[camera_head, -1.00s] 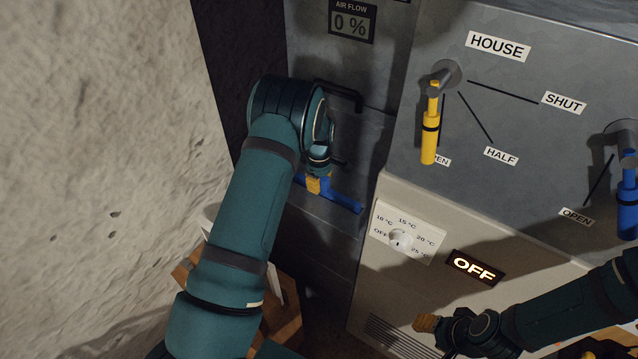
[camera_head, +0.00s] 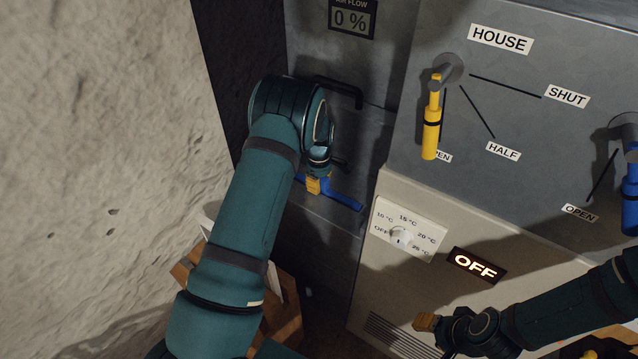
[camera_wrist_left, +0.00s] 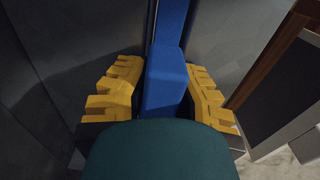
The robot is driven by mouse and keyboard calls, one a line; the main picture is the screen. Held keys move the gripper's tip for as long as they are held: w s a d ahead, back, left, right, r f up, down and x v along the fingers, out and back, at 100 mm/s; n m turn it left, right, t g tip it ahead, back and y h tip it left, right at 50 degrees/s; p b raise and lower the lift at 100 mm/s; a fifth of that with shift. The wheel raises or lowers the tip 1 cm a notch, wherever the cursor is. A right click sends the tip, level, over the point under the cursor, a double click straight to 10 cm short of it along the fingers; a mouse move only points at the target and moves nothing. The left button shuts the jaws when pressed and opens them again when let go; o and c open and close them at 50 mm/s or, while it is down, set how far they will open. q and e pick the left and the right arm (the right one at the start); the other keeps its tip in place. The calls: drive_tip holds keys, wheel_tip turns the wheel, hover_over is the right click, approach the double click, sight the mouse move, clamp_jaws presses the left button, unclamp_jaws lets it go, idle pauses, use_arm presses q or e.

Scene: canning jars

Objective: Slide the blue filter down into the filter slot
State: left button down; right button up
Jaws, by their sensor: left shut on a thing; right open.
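The blue filter (camera_head: 343,201) shows in the head view as a blue bar at the grey duct, low on its front. My left gripper (camera_head: 314,186) is at the bar, and my left wrist and arm hide part of it. In the left wrist view the yellow fingers of my left gripper (camera_wrist_left: 165,92) are shut on a blue block of the filter (camera_wrist_left: 166,75). The filter slot itself is hard to make out; how deep the filter sits cannot be told. My right gripper (camera_head: 425,322) is open and empty at the lower right, in front of the beige cabinet.
A black handle (camera_head: 338,88) sticks out of the duct above my left gripper. The beige cabinet (camera_head: 430,215) with a dial (camera_head: 401,236) and an OFF display (camera_head: 475,265) stands right. A yellow lever (camera_head: 431,130) and a blue lever (camera_head: 631,195) are above. A rough wall (camera_head: 100,130) is left.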

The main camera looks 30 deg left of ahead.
use_arm(q)
drive_tip(key=shift+f, duration=0.1)
drive_tip(key=shift+r, duration=0.25)
drive_tip(key=shift+r+p, duration=0.4)
drive_tip(key=shift+r, duration=0.05)
drive_tip(key=shift+f, duration=0.1)
idle(0.9)
drive_tip(key=shift+f+b, duration=0.45)
drive_tip(key=shift+f, duration=0.1)
